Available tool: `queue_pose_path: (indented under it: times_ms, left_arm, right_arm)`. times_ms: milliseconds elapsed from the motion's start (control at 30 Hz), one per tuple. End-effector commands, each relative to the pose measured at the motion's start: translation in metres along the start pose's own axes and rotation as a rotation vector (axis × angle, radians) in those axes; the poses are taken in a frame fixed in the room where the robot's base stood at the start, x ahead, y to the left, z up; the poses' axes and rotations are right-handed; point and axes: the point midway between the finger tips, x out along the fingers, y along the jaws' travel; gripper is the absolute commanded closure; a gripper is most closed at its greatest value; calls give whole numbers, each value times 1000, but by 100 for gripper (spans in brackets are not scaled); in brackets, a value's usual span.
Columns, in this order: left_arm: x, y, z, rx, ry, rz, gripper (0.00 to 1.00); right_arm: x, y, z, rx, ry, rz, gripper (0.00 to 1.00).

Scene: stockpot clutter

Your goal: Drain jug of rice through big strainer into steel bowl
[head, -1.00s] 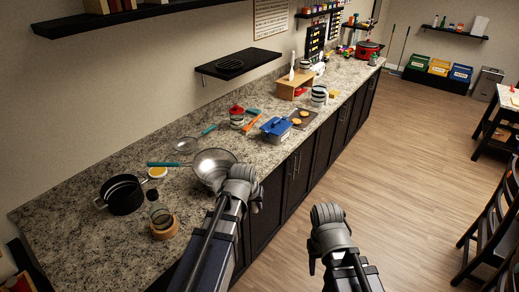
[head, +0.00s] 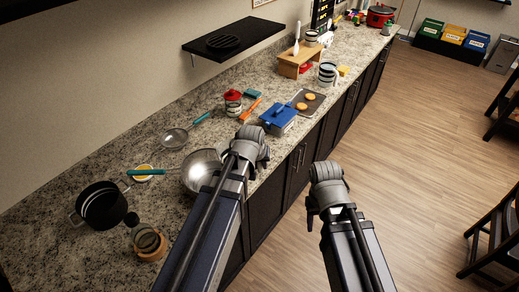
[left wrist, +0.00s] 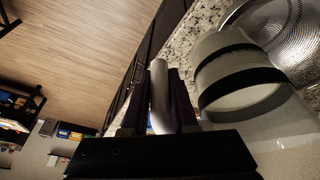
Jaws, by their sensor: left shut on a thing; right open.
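My left gripper (head: 247,148) is at the right of the big strainer, which sits in the steel bowl (head: 203,170) with its teal handle out to the left. The left wrist view shows this gripper (left wrist: 160,85) shut on a pale handle. The strainer's mesh (left wrist: 268,22) shows beyond the jug. In the head view my arm hides the jug. My right gripper (head: 326,182) is open over the floor, clear of the counter.
A black pot (head: 101,205), a glass item (head: 131,219) and a wooden ring (head: 150,243) stand at the near left. A smaller strainer (head: 173,138) lies behind the bowl. A red-lidded canister (head: 233,103), a blue box (head: 279,118) and a striped mug (head: 327,74) stand farther along.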

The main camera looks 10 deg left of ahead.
Motion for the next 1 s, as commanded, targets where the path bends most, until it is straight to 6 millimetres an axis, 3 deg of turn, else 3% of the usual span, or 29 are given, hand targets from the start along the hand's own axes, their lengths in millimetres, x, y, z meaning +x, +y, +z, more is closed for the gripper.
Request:
queue_pose_path:
  times_ms: [1000]
  left_arm:
    - [-19, 7, -6, -56, -29, 134, 100]
  right_arm:
    - [-17, 2, 1, -2, -1, 0, 50]
